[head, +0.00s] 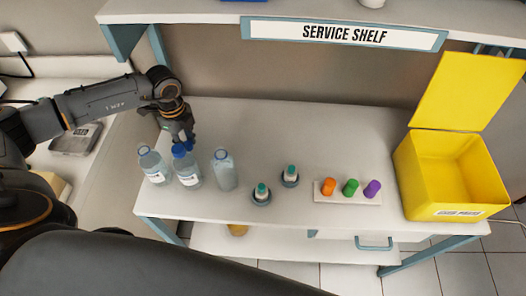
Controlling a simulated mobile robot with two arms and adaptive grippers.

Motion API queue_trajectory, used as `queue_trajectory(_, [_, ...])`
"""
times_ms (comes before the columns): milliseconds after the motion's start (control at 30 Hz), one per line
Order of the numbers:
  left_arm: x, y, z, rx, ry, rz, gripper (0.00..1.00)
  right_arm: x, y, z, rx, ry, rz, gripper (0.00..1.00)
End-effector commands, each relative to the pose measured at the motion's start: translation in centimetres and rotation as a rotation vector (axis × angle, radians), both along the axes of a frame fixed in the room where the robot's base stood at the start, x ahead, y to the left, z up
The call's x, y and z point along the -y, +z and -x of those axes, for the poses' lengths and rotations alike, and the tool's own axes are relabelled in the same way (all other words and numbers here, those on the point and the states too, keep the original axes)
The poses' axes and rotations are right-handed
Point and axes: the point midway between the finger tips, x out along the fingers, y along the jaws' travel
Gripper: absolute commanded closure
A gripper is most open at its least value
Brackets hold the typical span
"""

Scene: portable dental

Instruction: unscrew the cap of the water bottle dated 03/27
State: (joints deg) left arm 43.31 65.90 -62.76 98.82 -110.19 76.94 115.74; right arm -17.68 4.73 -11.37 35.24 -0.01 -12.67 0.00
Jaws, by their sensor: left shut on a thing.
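Three clear water bottles stand upright at the left of the table: a left bottle (154,168), a middle bottle (188,172) and a right bottle (225,173). The left and middle ones show white labels; the dates are too small to read, so I cannot tell which is 03/27. My left gripper (184,143) comes down from above at the middle bottle and is shut at its blue cap (179,151). The fingers partly hide the cap, and whether it is still on the neck is hard to see. My right gripper is not in view.
A white rack (347,197) carries orange, green and purple items. An open yellow bin (443,208) stands at the right. The service shelf (345,33) overhangs the back. The table's middle rear is clear.

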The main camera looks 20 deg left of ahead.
Motion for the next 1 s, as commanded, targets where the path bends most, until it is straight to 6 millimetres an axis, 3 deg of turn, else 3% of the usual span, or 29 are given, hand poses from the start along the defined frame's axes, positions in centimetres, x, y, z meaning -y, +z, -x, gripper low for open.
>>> queue_trajectory(600, [14.9, 0.5, -4.3, 0.003, -0.004, 0.002, 1.0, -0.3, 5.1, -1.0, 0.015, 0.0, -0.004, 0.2])
queue_trajectory(867, [16.8, -0.2, -4.8, 0.0, 0.001, -0.001, 1.0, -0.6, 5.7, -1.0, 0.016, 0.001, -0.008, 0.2])
queue_trajectory(1000, [16.9, -2.1, -4.8, -0.001, 0.0, -0.001, 1.0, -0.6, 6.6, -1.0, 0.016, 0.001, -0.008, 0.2])
